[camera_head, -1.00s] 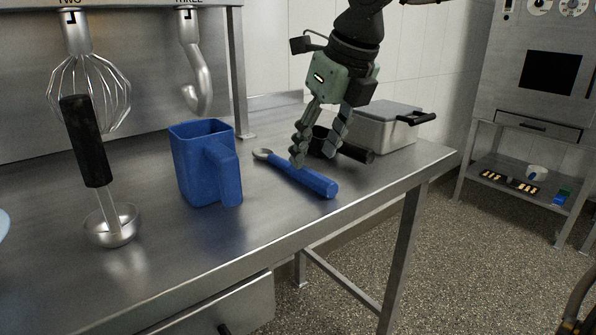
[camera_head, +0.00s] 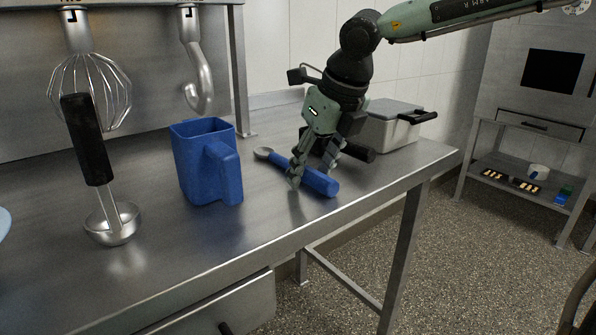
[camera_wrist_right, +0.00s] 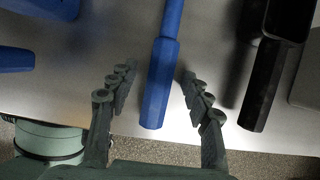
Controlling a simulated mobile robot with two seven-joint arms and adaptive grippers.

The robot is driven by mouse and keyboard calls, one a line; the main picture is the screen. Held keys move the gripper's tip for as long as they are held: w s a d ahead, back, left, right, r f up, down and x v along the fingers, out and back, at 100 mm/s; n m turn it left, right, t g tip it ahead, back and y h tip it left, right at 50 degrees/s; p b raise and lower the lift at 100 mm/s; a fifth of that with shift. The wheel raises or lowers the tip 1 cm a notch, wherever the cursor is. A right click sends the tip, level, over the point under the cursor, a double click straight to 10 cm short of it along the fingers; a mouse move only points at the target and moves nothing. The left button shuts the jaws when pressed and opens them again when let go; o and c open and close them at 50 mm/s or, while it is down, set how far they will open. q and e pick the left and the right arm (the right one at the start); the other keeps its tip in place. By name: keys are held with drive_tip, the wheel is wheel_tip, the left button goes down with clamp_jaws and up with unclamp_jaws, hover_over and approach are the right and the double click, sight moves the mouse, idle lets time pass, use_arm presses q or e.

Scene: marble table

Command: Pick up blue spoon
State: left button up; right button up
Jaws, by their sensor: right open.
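The blue spoon (camera_head: 318,182) lies on the steel table, its bowl end toward the back left and its thick handle toward the front right. My right gripper (camera_head: 311,180) is down over the spoon in the head view, and one finger hides part of the handle. In the right wrist view, the spoon's blue handle (camera_wrist_right: 160,85) runs between the two open fingers of the gripper (camera_wrist_right: 150,92). A gap shows on both sides of the handle. My left gripper is not in view.
A blue jug (camera_head: 200,170) stands left of the spoon. A black-handled tool (camera_wrist_right: 264,85) lies close on the right of the gripper, near a grey lidded box (camera_head: 392,128). A ladle (camera_head: 112,225) and a hanging whisk (camera_head: 90,85) are farther left. The table's front edge is near.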

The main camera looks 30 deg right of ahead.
drive_tip(key=shift+f+b, duration=0.2)
drive_tip(key=shift+b, duration=0.15)
clamp_jaws()
idle(0.3)
